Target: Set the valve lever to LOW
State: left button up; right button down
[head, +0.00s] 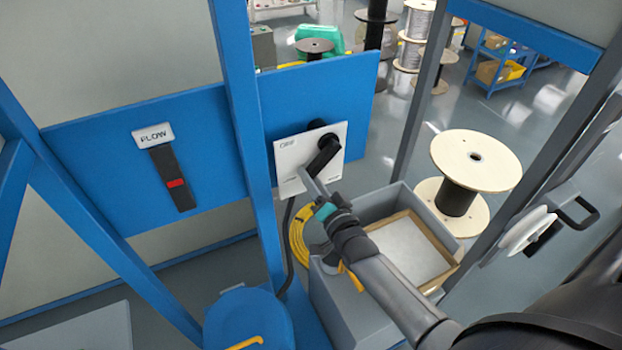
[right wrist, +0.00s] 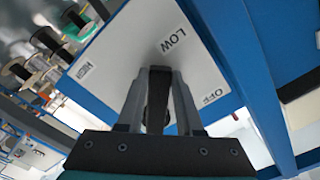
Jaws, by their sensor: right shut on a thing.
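The valve lever (head: 325,157) is black and sits on a white plate (head: 285,155) fixed to a blue panel. In the head view it slants down and left from its round black pivot. My right gripper (head: 313,184) is at the lever's lower end. In the right wrist view its two fingers (right wrist: 157,100) are closed around the dark lever (right wrist: 157,112). The plate there carries the labels LOW (right wrist: 173,40), HIGH (right wrist: 85,70) and OFF (right wrist: 212,95). I cannot tell exactly which label the lever points at. My left gripper is not in view.
A FLOW sign (head: 153,134) with a black strip and red mark (head: 176,184) is on the panel at left. Blue posts (head: 245,130) frame the panel. A grey bin (head: 340,300) and a cable spool (head: 475,160) stand below and right.

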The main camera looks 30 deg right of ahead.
jog(key=c, duration=0.6)
grip_release()
jog(key=shift+o, duration=0.2)
jog(key=s, duration=1.5)
jog(key=shift+s+a, duration=0.15)
jog(key=shift+a, duration=0.3)
jog(key=shift+f, duration=0.1)
